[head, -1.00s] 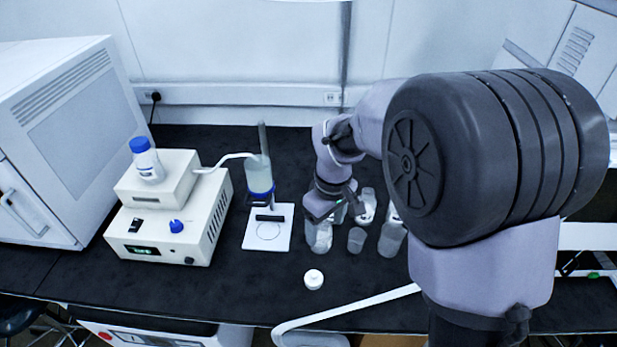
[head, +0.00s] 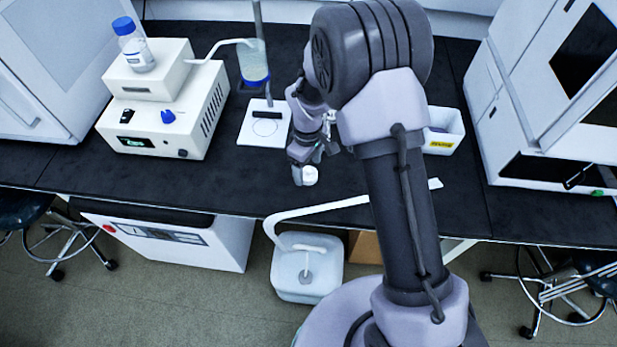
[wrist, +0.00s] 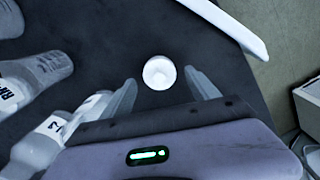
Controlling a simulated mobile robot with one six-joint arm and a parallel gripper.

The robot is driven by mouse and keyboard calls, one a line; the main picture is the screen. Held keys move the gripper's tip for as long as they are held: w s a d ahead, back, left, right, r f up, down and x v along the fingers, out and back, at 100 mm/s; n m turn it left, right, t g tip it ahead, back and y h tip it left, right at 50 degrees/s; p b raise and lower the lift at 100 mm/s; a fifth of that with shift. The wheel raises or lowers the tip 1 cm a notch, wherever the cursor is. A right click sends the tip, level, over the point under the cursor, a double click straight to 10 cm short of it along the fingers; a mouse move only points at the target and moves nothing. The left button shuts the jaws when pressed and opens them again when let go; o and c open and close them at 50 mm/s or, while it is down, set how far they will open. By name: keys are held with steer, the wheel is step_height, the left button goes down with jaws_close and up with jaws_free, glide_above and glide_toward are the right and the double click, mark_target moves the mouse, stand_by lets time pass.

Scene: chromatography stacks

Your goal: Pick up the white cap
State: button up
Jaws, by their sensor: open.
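The white cap (head: 309,175) sits on the black bench near its front edge in the head view. In the wrist view the cap (wrist: 159,72) lies just ahead of my gripper, roughly centred between the two fingers. My gripper (wrist: 162,88) is open and empty, with one finger on each side of the line to the cap. In the head view my gripper (head: 306,172) hangs over the bench close beside the cap, and the arm partly hides the area behind it. I cannot tell the gap in height.
In the wrist view a labelled bottle (wrist: 62,130) lies close left of my gripper, with another bottle (wrist: 30,80) beyond. A white tube (head: 330,203) runs along the bench edge. A white plate (head: 262,128) and a white pump unit (head: 165,115) stand to the left.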

step_height(320, 180, down, 2)
steer(key=shift+f, duration=0.1)
steer(key=shift+r, duration=0.2)
steer(key=c, duration=1.3)
steer(key=shift+c, duration=0.2)
